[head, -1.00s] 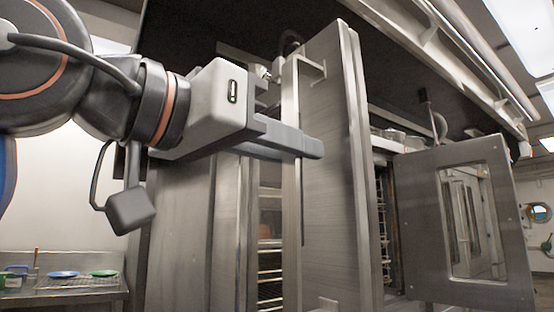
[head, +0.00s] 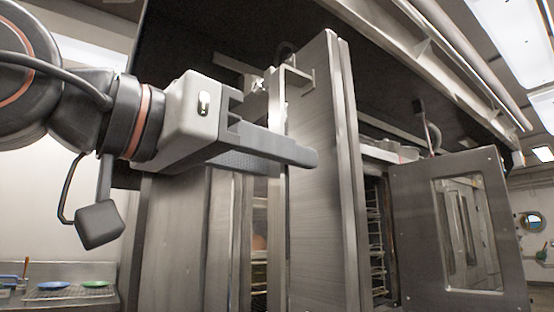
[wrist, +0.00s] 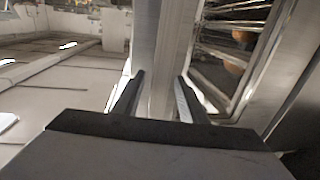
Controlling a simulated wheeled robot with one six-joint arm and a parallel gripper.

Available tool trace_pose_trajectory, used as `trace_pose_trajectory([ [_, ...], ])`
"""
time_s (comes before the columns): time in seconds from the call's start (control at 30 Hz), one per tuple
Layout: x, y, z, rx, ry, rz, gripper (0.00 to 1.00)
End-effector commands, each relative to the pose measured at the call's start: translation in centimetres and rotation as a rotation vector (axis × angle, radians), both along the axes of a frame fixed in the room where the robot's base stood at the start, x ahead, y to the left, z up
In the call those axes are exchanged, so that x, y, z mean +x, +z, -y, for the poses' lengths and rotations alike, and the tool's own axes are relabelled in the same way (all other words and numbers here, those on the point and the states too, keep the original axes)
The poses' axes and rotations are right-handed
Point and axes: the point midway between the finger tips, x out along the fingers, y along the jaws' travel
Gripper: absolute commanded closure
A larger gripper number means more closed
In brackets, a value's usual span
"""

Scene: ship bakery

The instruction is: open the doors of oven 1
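A steel oven door (head: 325,180) stands swung out towards me, seen nearly edge-on, with a bracket-shaped handle (head: 299,78) near its top. Left of it, a narrow opening shows racks and an orange-brown baked item (head: 259,243). My gripper (head: 290,160) is at this door, its near finger crossing in front of the panel. In the wrist view, the fingers of my gripper (wrist: 160,88) are apart on either side of the door's vertical edge (wrist: 166,50). I cannot tell whether they touch it. Racks with round baked items (wrist: 236,62) show to the right there.
Another oven door (head: 410,215) with a window stands open at the right, beside racks (head: 376,235). A steel hood beam (head: 420,60) runs overhead. A counter with a wire rack and blue and green plates (head: 95,284) is at the lower left. A pale tiled floor (wrist: 60,110) shows in the wrist view.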

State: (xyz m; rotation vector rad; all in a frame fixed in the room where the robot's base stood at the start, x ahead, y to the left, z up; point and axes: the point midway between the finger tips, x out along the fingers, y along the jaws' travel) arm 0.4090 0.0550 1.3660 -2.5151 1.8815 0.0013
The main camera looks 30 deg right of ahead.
Motion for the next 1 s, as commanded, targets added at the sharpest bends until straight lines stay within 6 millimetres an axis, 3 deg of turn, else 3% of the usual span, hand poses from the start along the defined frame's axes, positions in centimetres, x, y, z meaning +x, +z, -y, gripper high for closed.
trace_pose_trajectory([
  [0.17, -0.4, 0.1, -1.6, -0.003, 0.002, -0.001, 0.62],
  [0.7, -3.4, 0.1, -11.7, -0.004, 0.002, 0.0, 0.62],
  [1.0, -4.6, 0.0, -15.8, -0.001, 0.001, -0.001, 0.62],
])
